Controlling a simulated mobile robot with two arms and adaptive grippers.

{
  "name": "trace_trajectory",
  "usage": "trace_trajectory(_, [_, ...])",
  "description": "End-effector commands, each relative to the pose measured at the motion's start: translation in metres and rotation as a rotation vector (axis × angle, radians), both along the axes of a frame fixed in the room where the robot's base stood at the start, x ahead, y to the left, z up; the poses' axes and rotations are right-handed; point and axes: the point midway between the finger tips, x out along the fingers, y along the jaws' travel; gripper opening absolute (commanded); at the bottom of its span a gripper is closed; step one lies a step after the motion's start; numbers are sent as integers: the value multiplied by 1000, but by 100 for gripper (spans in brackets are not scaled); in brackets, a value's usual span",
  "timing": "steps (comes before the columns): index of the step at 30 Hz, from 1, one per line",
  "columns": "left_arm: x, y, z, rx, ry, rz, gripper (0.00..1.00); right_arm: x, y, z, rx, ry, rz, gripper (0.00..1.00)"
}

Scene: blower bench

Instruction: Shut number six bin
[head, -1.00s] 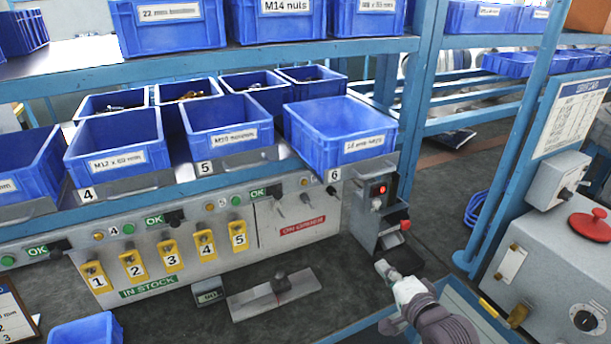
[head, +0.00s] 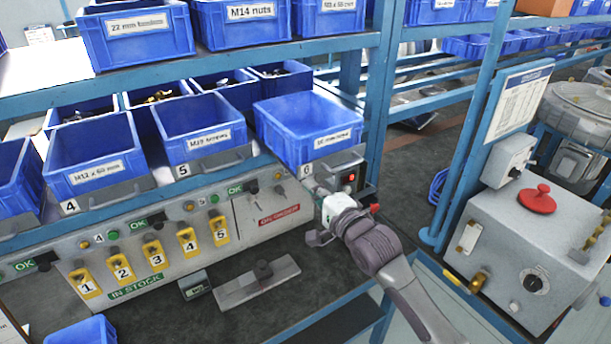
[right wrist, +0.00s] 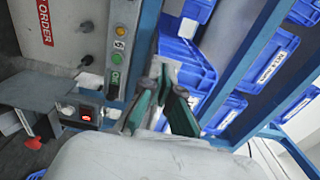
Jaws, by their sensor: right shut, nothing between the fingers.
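The number six bin (head: 305,148) is an empty-looking blue bin in the head view. It juts out further than bins four and five beside it. Its white number tag (head: 306,171) shows below its front left corner. My right gripper (head: 318,192) is shut and empty, just below and in front of this bin; I cannot tell whether it touches anything. In the right wrist view its green fingers (right wrist: 165,85) show close together, with blue bins behind them. My left gripper is not in view.
Below the bins is a grey panel with yellow numbered tags (head: 187,240) and a red "on order" label (head: 279,215). A small box with a red-lit display (head: 350,178) stands close by the gripper. A machine with a red knob (head: 538,200) stands at right.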

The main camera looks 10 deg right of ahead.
Motion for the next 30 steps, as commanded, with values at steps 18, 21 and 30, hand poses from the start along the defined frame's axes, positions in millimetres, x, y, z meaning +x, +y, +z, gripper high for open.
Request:
trace_trajectory(18, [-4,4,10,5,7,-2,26,25,9,0,-1,0,0,0])
trace_trajectory(21, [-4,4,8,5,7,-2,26,29,10,-1,1,-1,-1,0])
trace_trajectory(30, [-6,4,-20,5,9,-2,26,96,34,-4,4,-3,-2,0])
